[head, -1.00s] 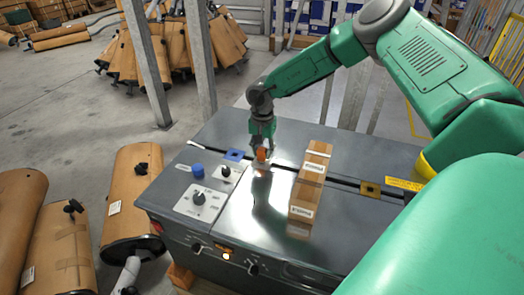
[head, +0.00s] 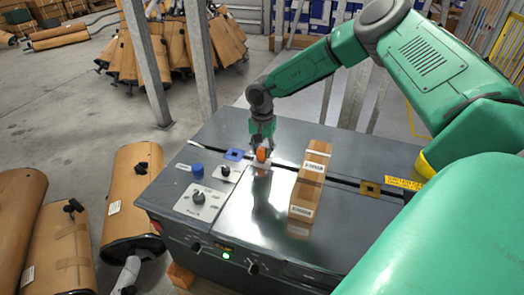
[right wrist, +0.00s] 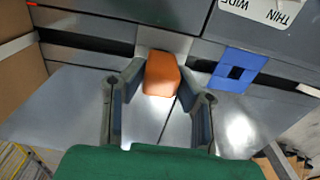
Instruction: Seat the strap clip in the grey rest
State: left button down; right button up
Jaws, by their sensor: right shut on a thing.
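The strap clip appears to be the orange block (head: 262,154), held between the fingertips of my right gripper (head: 262,147) low over the slotted bench top. In the right wrist view the orange block (right wrist: 160,75) sits between the two fingers of the right gripper (right wrist: 162,78). A light grey plate (right wrist: 165,39), which looks like the grey rest, lies across the dark slot right at the block. The block covers part of it, and I cannot tell how deep the block sits in it. My left gripper is not in view.
A blue square plate (head: 235,155) and a brass-coloured one (head: 369,188) lie on the slot either side. A long cardboard box (head: 311,180) stands right of the gripper.

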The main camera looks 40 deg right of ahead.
aim_at(262, 147)
jog(key=shift+f, duration=0.35)
dwell(0.3)
jog(key=o, duration=1.1)
jog(key=shift+r, duration=0.2)
notch_tip(262, 147, up, 12)
jog(key=shift+d+f, duration=0.1)
jog(key=shift+f, duration=0.15)
